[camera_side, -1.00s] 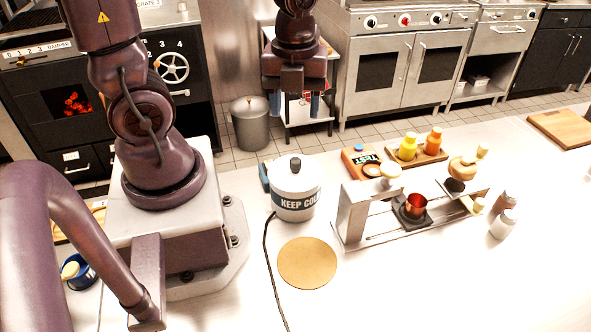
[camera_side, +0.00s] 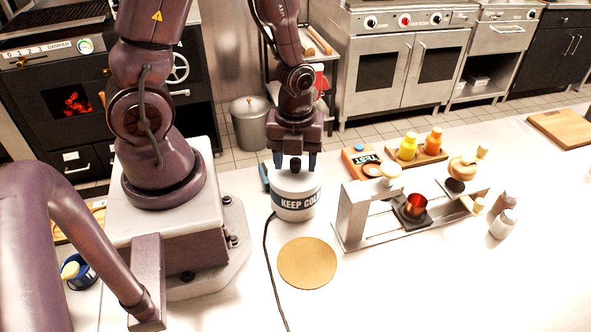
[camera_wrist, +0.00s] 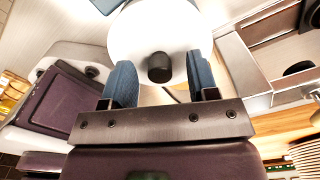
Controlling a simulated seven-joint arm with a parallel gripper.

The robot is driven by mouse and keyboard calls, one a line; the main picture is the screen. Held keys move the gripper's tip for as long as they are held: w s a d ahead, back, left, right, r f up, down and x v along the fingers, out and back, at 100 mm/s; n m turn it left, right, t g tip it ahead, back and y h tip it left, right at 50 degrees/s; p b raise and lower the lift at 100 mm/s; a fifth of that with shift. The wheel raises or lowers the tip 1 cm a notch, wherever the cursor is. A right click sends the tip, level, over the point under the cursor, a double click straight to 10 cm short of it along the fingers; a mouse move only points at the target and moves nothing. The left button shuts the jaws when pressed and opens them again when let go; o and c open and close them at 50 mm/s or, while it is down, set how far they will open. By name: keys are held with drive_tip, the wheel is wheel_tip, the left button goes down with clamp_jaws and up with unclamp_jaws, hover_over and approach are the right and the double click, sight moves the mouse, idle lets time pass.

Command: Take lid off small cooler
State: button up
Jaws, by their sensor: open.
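The small cooler (camera_side: 296,205) is a white round pot with a dark "KEEP COLD" band, upright on the counter. Its white lid (camera_side: 297,181) is on top, with a dark knob (camera_side: 295,163) at the middle. My gripper (camera_side: 295,160) is open right above the lid, with one blue finger on each side of the knob. In the wrist view the knob (camera_wrist: 160,68) lies between the open fingers (camera_wrist: 162,82), apart from both, over the white lid (camera_wrist: 160,28). I cannot tell whether the fingertips touch the lid.
A tan round mat (camera_side: 307,262) lies bare in front of the cooler. A black cable (camera_side: 268,262) runs along the counter left of it.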

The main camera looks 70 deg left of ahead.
drive_tip(key=shift+f, duration=0.35)
clamp_jaws()
drive_tip(key=shift+r, duration=0.1)
